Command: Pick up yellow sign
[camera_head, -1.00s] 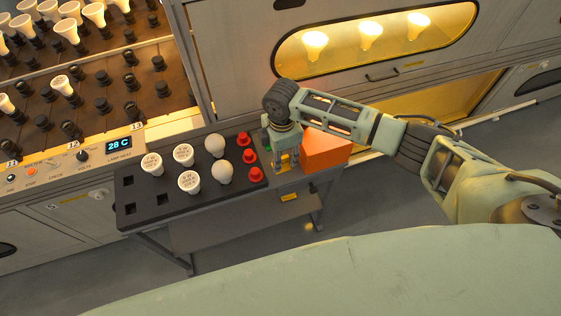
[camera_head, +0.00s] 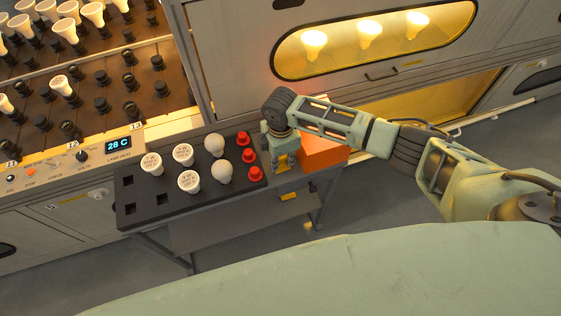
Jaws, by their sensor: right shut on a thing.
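My right gripper (camera_head: 281,160) points down at the right end of the small table, just right of the red caps. It is shut on a small yellow thing between its fingers, which I take to be the yellow sign (camera_head: 282,161). The fingers and wrist hide most of it, so I cannot tell whether it touches the table top. My left gripper is not in view.
An orange block (camera_head: 322,152) stands close right of the gripper. Red caps (camera_head: 249,156) and several white bulbs (camera_head: 183,155) sit in the dark tray (camera_head: 150,207) to the left. A rack with a display (camera_head: 118,145) is behind left; a lit cabinet (camera_head: 380,75) is behind.

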